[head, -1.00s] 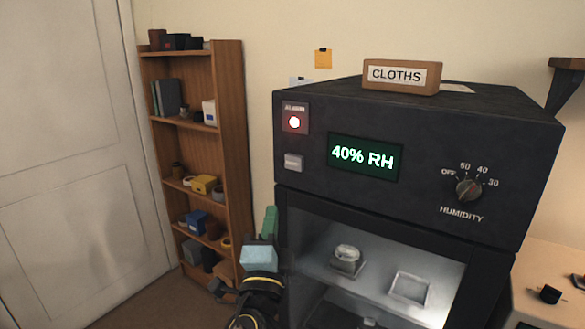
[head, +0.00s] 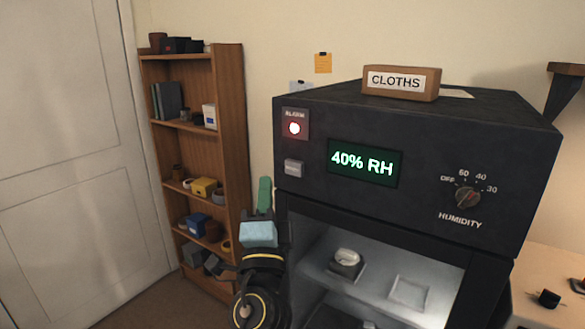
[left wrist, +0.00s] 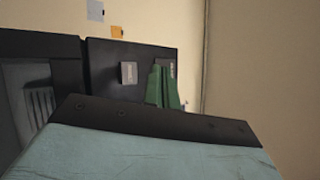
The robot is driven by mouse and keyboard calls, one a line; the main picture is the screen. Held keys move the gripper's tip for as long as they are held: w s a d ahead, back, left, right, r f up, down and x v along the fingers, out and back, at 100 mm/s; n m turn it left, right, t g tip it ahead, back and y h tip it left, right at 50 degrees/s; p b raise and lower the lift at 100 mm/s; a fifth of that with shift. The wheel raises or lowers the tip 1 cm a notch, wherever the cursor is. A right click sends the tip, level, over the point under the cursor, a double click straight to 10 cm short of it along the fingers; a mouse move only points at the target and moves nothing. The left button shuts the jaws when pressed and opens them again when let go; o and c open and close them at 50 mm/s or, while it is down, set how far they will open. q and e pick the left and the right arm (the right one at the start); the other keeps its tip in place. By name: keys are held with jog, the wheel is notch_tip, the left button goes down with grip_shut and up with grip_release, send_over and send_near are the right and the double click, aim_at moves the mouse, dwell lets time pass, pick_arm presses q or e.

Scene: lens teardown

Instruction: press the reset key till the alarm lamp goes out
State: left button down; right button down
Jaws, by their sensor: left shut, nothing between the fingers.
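My left gripper (head: 265,182) has green fingers, shut and empty, to the left of and slightly below the key in the head view. In the left wrist view the fingers (left wrist: 162,72) are beside the key and partly cover the alarm plate (left wrist: 172,68). I see no contact with the key. My right gripper is out of view.
A green display (head: 365,162) reads 40% RH, with a humidity knob (head: 467,197) to its right. A box labelled CLOTHS (head: 401,84) sits on top. Below is a lit compartment with a round item (head: 346,260). A wooden shelf (head: 229,130) stands behind on the left.

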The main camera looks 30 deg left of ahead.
aim_at(288, 161)
pick_arm(q)
jog(key=shift+w+d+b, duration=0.2)
jog(key=shift+w+b, duration=0.35)
jog(key=shift+w, duration=2.25)
jog(key=shift+w, duration=0.15)
jog(key=shift+w+b, duration=0.25)
jog(key=shift+b, duration=0.05)
jog(key=shift+w+b, duration=0.3)
jog(key=shift+w, duration=0.15)
dwell(0.3)
jog(key=shift+s, duration=0.9)
